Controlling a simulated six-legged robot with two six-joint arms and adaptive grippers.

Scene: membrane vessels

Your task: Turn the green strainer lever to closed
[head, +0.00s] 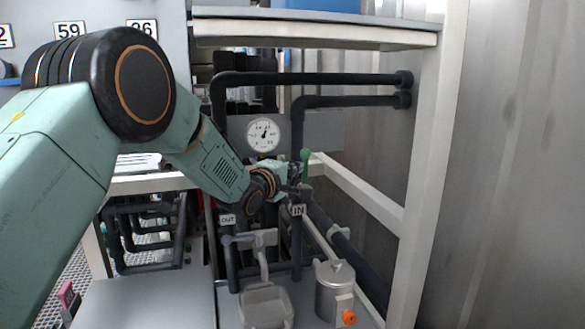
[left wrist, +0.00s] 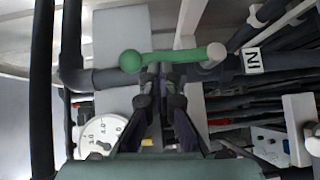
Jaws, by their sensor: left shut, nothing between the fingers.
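The green strainer lever (head: 305,157) stands about upright on the dark pipework, above the IN label. In the left wrist view the lever (left wrist: 172,56) lies across the picture, its round knob at the left and its pivot at the right. My left gripper (head: 298,180) is shut and empty, right beside the lever. In the left wrist view its fingertips (left wrist: 161,70) meet at the lever's middle; I cannot tell whether they touch it. My arm hides part of the pipework. My right gripper is not in view.
A round gauge (head: 263,135) sits behind my gripper. Dark pipes (head: 310,79) run above it, and a white frame post (head: 431,170) stands at the right. A metal canister (head: 334,290) with an orange knob and a grey container (head: 266,305) stand below.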

